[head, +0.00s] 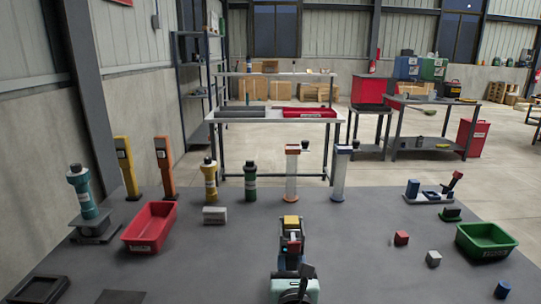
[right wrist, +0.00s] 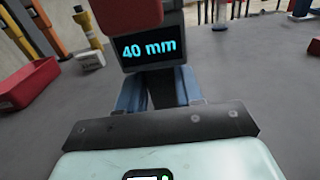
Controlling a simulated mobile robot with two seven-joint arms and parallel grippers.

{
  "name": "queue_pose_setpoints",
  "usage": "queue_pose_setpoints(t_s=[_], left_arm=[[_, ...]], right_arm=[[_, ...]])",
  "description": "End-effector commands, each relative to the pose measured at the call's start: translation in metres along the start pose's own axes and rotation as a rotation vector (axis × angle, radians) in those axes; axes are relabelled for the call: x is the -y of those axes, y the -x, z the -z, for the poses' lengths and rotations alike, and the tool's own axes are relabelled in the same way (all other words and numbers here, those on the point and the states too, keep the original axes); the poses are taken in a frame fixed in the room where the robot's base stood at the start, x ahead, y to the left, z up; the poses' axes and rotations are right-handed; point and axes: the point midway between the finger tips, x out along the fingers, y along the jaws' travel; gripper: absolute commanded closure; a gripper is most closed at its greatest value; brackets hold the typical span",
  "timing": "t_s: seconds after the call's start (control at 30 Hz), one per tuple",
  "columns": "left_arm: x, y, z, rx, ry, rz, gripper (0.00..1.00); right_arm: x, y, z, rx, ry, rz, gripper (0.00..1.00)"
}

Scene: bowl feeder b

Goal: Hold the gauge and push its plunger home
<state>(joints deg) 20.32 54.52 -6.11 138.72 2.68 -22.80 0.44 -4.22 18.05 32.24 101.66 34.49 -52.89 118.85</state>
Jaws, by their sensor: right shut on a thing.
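The gauge (right wrist: 150,58) fills the top middle of the right wrist view, with a dark display reading "40 mm" in blue and a red part above it. In the head view my right gripper (head: 291,262) is partly hidden by my wrist. I cannot make out the plunger clearly. My left gripper is not in view.
A red bin (head: 149,228) stands left and a green bin (head: 486,241) right on the grey table (head: 220,265). Several upright coloured posts and bottles line the back. A small red block (head: 401,238) and a grey block (head: 433,259) lie right. The table near the gauge is clear.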

Motion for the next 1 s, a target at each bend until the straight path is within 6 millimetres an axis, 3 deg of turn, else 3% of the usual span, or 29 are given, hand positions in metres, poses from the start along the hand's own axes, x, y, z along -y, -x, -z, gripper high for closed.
queue_pose_setpoints(t_s=[0.33, 0.37, 0.43, 0.77, 1.0], left_arm=[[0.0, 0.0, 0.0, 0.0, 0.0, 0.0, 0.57], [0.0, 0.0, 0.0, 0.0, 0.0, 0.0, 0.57], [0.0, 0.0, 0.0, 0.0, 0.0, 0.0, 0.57], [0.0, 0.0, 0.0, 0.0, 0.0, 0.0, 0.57], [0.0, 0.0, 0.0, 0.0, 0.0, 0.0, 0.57]], right_arm=[[0.0, 0.0, 0.005, -0.01, 0.001, -0.001, 1.0], [0.0, 0.0, 0.005, -0.01, 0.001, -0.001, 0.58], [0.0, 0.0, 0.004, -0.009, 0.001, -0.001, 0.35], [0.0, 0.002, 0.001, -0.003, 0.001, -0.001, 0.35], [0.0, 0.034, 0.0, -0.002, 0.003, -0.002, 0.35]])
